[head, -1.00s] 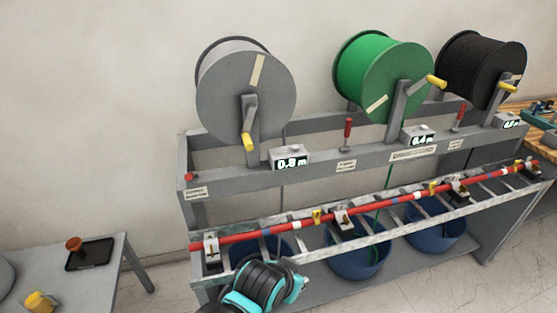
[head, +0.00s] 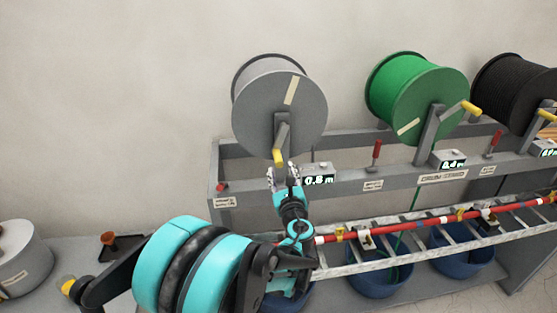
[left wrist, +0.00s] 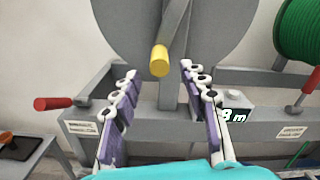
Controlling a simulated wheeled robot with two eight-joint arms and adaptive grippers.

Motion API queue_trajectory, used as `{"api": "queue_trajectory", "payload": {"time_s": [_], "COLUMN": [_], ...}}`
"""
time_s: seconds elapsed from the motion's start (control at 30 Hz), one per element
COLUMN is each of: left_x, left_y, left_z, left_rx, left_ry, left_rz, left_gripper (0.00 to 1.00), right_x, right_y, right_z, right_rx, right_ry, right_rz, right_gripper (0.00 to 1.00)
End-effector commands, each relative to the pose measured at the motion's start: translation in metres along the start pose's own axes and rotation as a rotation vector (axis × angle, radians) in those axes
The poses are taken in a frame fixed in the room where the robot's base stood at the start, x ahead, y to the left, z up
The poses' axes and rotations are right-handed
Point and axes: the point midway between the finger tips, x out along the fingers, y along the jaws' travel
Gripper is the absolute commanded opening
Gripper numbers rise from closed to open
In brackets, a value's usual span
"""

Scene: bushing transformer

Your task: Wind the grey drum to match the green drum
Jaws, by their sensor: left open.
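The grey drum (head: 265,112) stands on the rack at the left, with a cream strip on its face. Its crank has a yellow handle (head: 279,157) hanging low; the handle also shows in the left wrist view (left wrist: 160,61). My left gripper (head: 284,173) is open just below the handle. In the left wrist view its fingers (left wrist: 158,80) point toward the handle, which lies between and beyond the tips. The green drum (head: 420,100) is to the right, its yellow handle (head: 470,108) at upper right. The grey drum's display (head: 318,180) reads 0.8 m; the green drum's display (head: 450,162) is blurred. My right gripper is not in view.
A black drum (head: 510,90) stands at the far right. Red levers (head: 376,149) rise from the rack rail. A red rod (head: 400,230) lies along a ladder-like tray above blue tubs (head: 460,252). A side table with a grey spool (head: 20,260) is at lower left.

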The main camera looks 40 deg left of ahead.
Motion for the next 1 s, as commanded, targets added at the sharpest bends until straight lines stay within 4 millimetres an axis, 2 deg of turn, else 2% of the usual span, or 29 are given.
{"api": "queue_trajectory", "payload": {"time_s": [0.2,0.33,0.5,0.73,0.77,0.9,0.93,1.0], "left_x": [0.038,0.055,0.066,0.067,0.067,0.066,0.066,0.066], "left_y": [0.002,0.001,0.001,0.001,0.001,0.001,0.001,0.001], "left_z": [-0.001,-0.001,-0.001,0.000,0.000,0.000,0.000,0.000], "left_rx": [-0.004,-0.005,-0.006,-0.007,-0.007,-0.007,-0.007,-0.007], "left_ry": [0.000,0.001,0.001,0.002,0.002,0.002,0.002,0.002], "left_rz": [0.004,0.003,0.002,0.002,0.002,0.002,0.002,0.002], "left_gripper": [0.43,0.43,0.43,0.43,0.41,0.04,0.00,0.00], "right_x": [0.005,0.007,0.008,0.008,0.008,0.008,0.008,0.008], "right_y": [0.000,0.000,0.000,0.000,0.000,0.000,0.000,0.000], "right_z": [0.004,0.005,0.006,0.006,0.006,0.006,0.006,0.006], "right_rx": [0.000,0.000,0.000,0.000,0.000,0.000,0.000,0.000], "right_ry": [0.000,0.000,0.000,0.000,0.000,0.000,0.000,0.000], "right_rz": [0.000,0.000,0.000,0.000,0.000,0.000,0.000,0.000], "right_gripper": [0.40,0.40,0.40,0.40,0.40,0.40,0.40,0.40]}}
